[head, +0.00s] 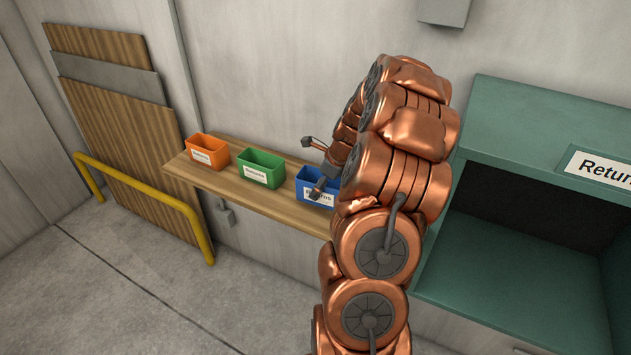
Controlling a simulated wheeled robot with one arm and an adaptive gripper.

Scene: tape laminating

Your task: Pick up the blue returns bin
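The blue returns bin (303,191) stands upright on a wooden shelf (250,203) against the wall, with a white label on its front. My gripper (311,168) is over the bin with its two fingers spread apart. One finger shows above and behind the bin. I cannot tell whether either finger touches the bin. My arm hides the bin's right side and the shelf's right end.
A green bin (260,170) and an orange bin (207,152) stand left of the blue one on the shelf. A teal cabinet (510,290) with an open compartment and a "Return…" sign stands at right. A yellow rail (150,200) guards leaning panels at left. The floor in front is clear.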

